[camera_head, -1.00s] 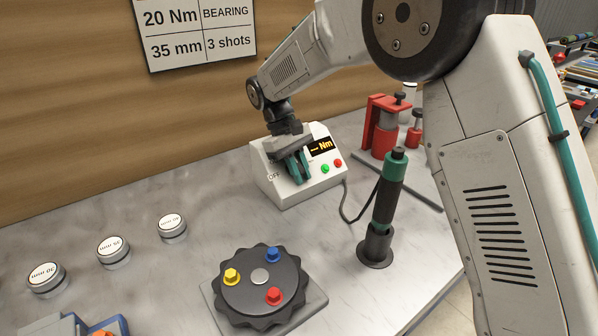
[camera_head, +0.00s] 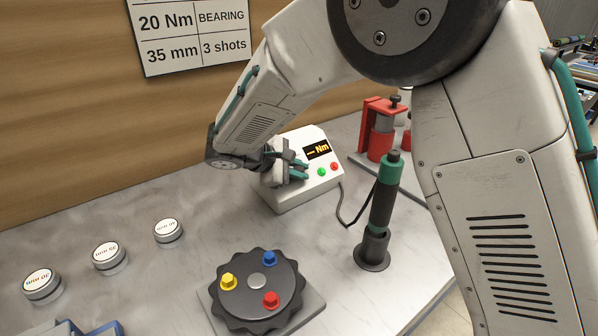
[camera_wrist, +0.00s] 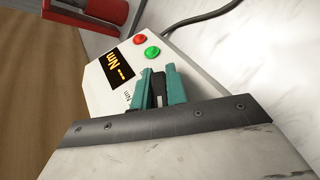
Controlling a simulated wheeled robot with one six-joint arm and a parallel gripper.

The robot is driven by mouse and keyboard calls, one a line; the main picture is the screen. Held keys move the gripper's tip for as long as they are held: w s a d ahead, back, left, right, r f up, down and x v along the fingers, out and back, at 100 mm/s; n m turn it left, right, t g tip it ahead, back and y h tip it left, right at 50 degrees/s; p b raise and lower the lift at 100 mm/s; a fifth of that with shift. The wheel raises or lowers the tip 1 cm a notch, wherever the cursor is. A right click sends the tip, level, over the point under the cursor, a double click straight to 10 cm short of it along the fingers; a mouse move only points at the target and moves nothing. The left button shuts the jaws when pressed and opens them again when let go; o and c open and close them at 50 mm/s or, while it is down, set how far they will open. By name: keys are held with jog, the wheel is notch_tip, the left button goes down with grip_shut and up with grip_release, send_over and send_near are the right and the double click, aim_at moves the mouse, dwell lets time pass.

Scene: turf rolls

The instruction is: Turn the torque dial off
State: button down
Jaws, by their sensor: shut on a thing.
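The white torque control box (camera_head: 285,193) stands near the wooden wall. Its small display (camera_head: 317,150) shows dashes and "Nm" in orange. A green button (camera_head: 321,172) and a red button (camera_head: 334,166) sit below the display. My gripper (camera_head: 297,172) is at the left part of the box face. In the wrist view, its teal fingers (camera_wrist: 159,88) are shut on the dark torque dial (camera_wrist: 158,100), which shows a pale strip between them. The dial's labels are mostly hidden by my gripper.
A dark screwdriver (camera_head: 382,205) stands in a holder right of the box, with a cable. A black dial plate (camera_head: 262,310) with coloured bolts lies in front. Round labelled caps (camera_head: 109,256) are at left. A red press (camera_head: 378,130) stands behind. A sign (camera_head: 193,35) hangs on the wall.

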jog(key=n+t, duration=0.4)
jog(key=t, duration=0.1)
jog(key=shift+w+r, duration=0.25)
jog(key=shift+w, duration=0.05)
jog(key=shift+n+t, duration=0.3)
jog(key=shift+t, duration=0.1)
jog(key=c, duration=1.4)
grip_release()
jog(key=v, duration=0.7)
jog(key=shift+s+a+r, duration=0.15)
jog(key=shift+s+a, duration=0.1)
jog(key=shift+a, duration=0.05)
